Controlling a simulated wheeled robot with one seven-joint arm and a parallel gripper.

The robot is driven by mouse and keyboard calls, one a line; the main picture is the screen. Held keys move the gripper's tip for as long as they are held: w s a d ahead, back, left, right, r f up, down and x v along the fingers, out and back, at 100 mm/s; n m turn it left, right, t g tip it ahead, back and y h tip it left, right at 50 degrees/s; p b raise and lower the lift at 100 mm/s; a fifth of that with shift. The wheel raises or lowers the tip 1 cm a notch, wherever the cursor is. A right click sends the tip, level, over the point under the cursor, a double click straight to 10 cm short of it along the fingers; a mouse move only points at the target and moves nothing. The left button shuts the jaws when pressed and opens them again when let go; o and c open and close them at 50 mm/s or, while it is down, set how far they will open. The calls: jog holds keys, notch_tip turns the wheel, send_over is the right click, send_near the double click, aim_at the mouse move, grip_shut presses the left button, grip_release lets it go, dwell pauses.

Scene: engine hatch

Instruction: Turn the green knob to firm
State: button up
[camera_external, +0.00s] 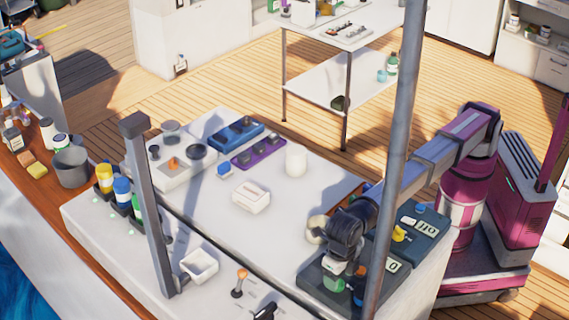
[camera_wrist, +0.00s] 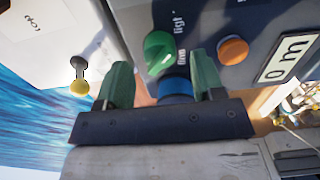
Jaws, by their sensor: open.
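The green knob (camera_wrist: 158,48) sits on a dark panel (camera_wrist: 205,15) in the wrist view, with a pale mark on its face. Small white words are printed beside it; the lower one appears to read "firm". In the external view the green knob (camera_external: 333,284) shows just below my gripper (camera_external: 340,268). In the wrist view my gripper (camera_wrist: 162,62) is open, with its two green fingers apart and the knob just beyond and between their tips. I cannot tell whether a finger touches it. The pointer's exact setting is unclear.
A blue knob (camera_wrist: 176,88) shows between my fingers, and an orange knob (camera_wrist: 233,50) and a display (camera_wrist: 287,57) lie to the right. A yellow knob (camera_external: 400,235) is on the neighbouring panel. A grey post (camera_external: 395,150) stands close to my arm.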

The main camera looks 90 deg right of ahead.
jog(key=shift+f, duration=1.25)
jog(key=c, duration=0.9)
jog(key=shift+m, duration=0.4)
jog(key=m, duration=0.7)
jog(key=shift+m, duration=0.3)
jog(key=m, duration=0.4)
jog(key=shift+m, duration=2.4)
